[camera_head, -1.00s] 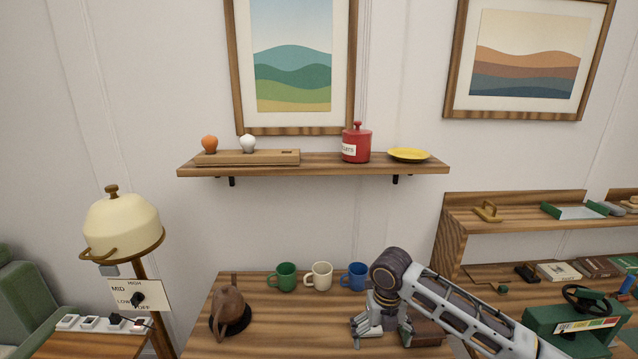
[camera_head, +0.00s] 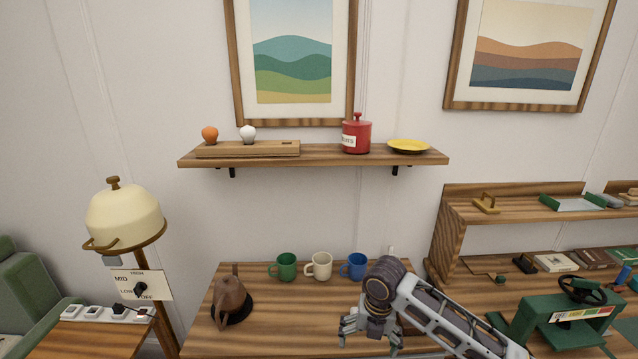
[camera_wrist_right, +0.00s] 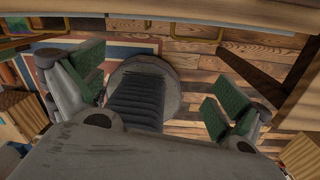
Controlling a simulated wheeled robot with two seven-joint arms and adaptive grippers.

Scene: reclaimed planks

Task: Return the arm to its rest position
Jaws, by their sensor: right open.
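My right arm (camera_head: 440,312) comes in from the lower right of the head view. Its gripper (camera_head: 362,338) hangs low at the front of the wooden table (camera_head: 270,308), in front of the mugs and apart from them. In the right wrist view, the open gripper (camera_wrist_right: 152,100) shows its green-padded fingers wide apart with nothing between them. Plank floor and part of a coloured rug appear beyond the fingers. My left gripper is out of view.
A green mug (camera_head: 285,267), a cream mug (camera_head: 320,266) and a blue mug (camera_head: 353,267) stand at the table's back. A brown teapot (camera_head: 229,299) stands left. A lamp (camera_head: 124,218) is further left. A green machine with a wheel (camera_head: 570,318) is at right.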

